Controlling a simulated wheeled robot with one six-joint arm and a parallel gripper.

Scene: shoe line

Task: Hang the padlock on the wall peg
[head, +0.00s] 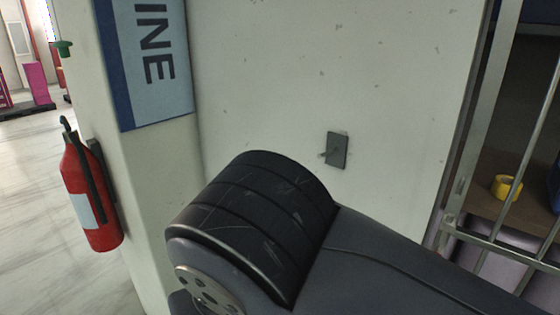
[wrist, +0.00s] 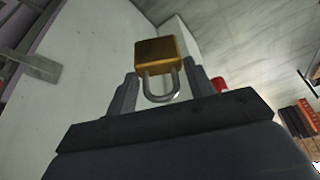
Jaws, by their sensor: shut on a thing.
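The padlock (wrist: 162,56) has a brass body and a silver shackle. In the wrist view it is between the two fingers of my gripper (wrist: 160,88), which is shut on it. The shackle points toward the gripper's base and the body sticks out past the fingertips. In the head view my arm covers the lower middle, and neither the gripper nor the padlock can be seen. The wall peg (head: 336,150) is a small dark plate with a short pin on the pale wall, above and right of my arm's rounded joint. I cannot make out the peg in the wrist view.
A red fire extinguisher (head: 90,190) hangs on the pillar at left, below a blue sign (head: 150,60). A metal barred gate (head: 500,150) stands at right, with a yellow roll (head: 507,186) on a shelf behind it. The wall around the peg is bare.

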